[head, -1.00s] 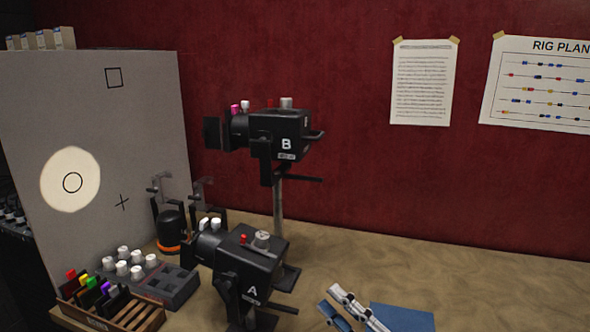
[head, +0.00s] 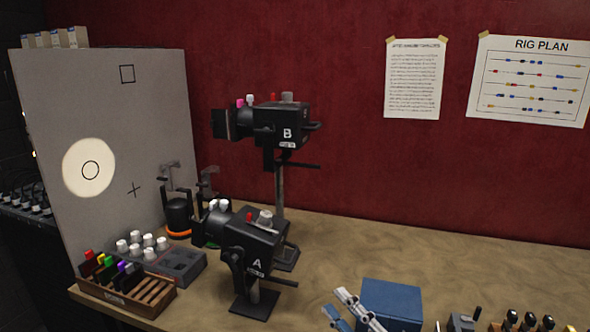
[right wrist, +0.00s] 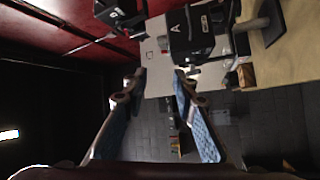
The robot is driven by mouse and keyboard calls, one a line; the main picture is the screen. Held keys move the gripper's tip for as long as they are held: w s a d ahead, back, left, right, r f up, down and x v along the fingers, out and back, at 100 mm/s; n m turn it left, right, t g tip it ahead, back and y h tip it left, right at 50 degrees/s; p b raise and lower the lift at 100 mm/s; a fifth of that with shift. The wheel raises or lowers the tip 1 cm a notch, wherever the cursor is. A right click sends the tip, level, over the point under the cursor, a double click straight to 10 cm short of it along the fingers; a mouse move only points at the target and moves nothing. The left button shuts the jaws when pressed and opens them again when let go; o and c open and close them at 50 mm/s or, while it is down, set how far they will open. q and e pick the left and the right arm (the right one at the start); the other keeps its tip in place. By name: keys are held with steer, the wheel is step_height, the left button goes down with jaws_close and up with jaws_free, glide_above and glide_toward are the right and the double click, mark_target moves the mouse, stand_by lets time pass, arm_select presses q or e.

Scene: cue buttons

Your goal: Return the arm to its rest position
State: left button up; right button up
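My right gripper (head: 340,302) shows at the bottom of the head view, with pale fingers and blue pads. It is in front of and left of a blue box (head: 392,299) on the table. In the right wrist view its two blue-padded fingers (right wrist: 160,76) stand apart with nothing between them. The rest of my right arm is out of the head view. My left gripper is in neither view.
Lamp A (head: 256,240) stands on the table (head: 330,240) left of my right gripper; lamp B (head: 284,130) is on a pole behind. A grey board (head: 110,110), knob tray (head: 185,262) and wooden rack (head: 150,293) stand left. Small tools (head: 512,320) lie right.

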steer(key=s+d+f+m+g+h, duration=0.2)
steer(key=s+d+f+m+h, duration=0.15)
steer(key=f+m+h, duration=0.35)
steer(key=s+d+f+m+g+h, duration=0.35)
steer(key=d+f+m, duration=0.2)
steer(key=f, duration=0.45)
steer(key=s+d+f+m+g+h, duration=0.1)
steer(key=s+f+m+g, duration=0.3)
steer(key=s, duration=0.7)
steer(key=s+d+f+m+g+h, duration=0.1)
steer(key=s+d+f+m+g, duration=0.25)
steer(key=s, duration=0.65)
step_height(320, 180, down, 32)
steer(key=s+a+g+b, duration=0.2)
steer(key=b, duration=0.3)
arm_select(q)
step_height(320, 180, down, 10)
steer(key=b, duration=0.5)
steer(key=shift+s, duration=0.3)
arm_select(e)
steer(key=s+d+f, duration=0.1)
steer(key=s+f, duration=0.7)
steer(key=f, duration=0.3)
steer(key=s+d+f+n, duration=0.1)
steer(key=s+d+f, duration=0.1)
steer(key=s+f, duration=0.7)
steer(key=shift+f+g, duration=0.4)
steer(key=shift+f, duration=0.5)
